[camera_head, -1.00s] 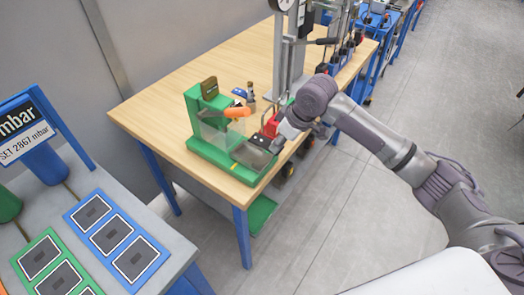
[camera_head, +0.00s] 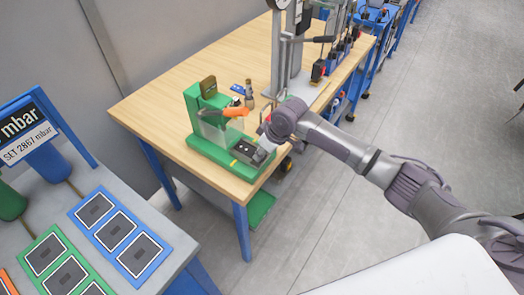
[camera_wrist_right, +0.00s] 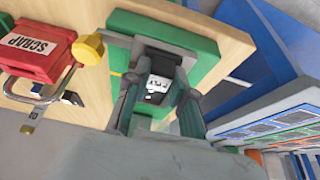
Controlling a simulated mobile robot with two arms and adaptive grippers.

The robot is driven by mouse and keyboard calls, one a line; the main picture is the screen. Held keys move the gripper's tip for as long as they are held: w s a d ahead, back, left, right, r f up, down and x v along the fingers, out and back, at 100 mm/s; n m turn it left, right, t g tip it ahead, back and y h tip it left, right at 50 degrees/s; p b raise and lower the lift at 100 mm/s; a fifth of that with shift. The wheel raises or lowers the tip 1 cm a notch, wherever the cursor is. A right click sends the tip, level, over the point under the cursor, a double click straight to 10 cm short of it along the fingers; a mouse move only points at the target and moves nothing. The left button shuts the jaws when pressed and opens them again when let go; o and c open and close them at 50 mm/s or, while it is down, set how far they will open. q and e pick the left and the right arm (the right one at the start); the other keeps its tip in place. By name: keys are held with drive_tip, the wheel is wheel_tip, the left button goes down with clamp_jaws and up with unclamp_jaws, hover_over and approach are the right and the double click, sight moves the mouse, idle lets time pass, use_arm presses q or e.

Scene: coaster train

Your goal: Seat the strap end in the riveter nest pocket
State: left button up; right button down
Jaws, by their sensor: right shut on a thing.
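The riveter is a green fixture (camera_head: 208,122) with a clear guard and an orange handle (camera_head: 236,111), at the near end of the wooden bench. Its nest (camera_head: 246,151) is a dark block on the green base, which also shows in the right wrist view (camera_wrist_right: 207,62). My right gripper (camera_head: 264,149) is low at the nest's right side. In the right wrist view its fingers (camera_wrist_right: 158,92) are shut about a dark piece with white marks (camera_wrist_right: 158,84); I cannot tell whether this is the strap end or whether it is in the pocket. My left gripper is not in view.
In the wrist view a red SCRAP box (camera_wrist_right: 36,48) and a yellow knob (camera_wrist_right: 88,49) lie left of the fingers. A press column (camera_head: 290,50) stands behind my right arm. Bare wooden bench top (camera_head: 165,95) lies left of the riveter. A side table (camera_head: 75,190) holds framed panels.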

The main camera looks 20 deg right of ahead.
drive_tip(key=c, duration=1)
unclamp_jaws()
drive_tip(key=b+v, duration=0.2)
drive_tip(key=v, duration=1)
drive_tip(key=shift+r, duration=0.1)
drive_tip(key=shift+a, duration=0.1)
